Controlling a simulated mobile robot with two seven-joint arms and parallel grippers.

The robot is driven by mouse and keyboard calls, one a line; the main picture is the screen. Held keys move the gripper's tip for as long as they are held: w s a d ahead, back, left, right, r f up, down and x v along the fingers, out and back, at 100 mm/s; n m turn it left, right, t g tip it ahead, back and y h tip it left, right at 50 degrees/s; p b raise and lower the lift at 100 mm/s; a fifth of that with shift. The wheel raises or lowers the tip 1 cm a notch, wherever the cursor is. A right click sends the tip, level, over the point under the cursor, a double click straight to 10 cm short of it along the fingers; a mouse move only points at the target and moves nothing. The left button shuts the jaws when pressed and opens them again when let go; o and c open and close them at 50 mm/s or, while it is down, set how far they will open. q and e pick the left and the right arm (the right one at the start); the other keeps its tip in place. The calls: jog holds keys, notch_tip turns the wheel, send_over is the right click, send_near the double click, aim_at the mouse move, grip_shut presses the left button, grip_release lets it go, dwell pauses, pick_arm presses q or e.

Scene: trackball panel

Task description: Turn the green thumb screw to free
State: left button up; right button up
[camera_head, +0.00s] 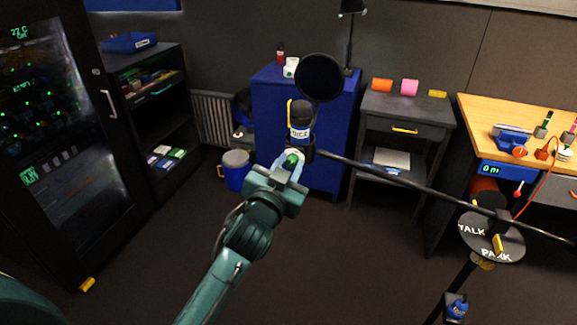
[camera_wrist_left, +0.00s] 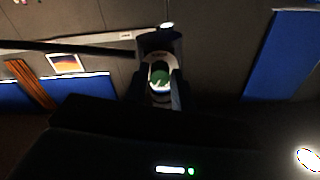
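The green thumb screw (camera_head: 291,158) sits on a white ringed dial at the end of a dark boom arm, below the black microphone labelled "MICE" (camera_head: 300,124). In the left wrist view the green screw (camera_wrist_left: 160,77) is centred ahead, with the pale dial around it. My left gripper (camera_head: 287,166) is at the screw, its pale blue fingers one on each side. The fingers look spread, with some pale dial visible beside the screw; contact cannot be made out. My right gripper is in neither view.
The boom (camera_head: 420,188) runs right to a stand with a round "TALK / PARK" plate (camera_head: 478,247) and yellow pointer. A round black pop filter (camera_head: 319,78) is above the microphone. A blue cabinet (camera_head: 335,150) stands behind, a wooden bench (camera_head: 480,110) at right. Floor below is mostly clear.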

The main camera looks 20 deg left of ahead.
pick_arm(q)
grip_shut()
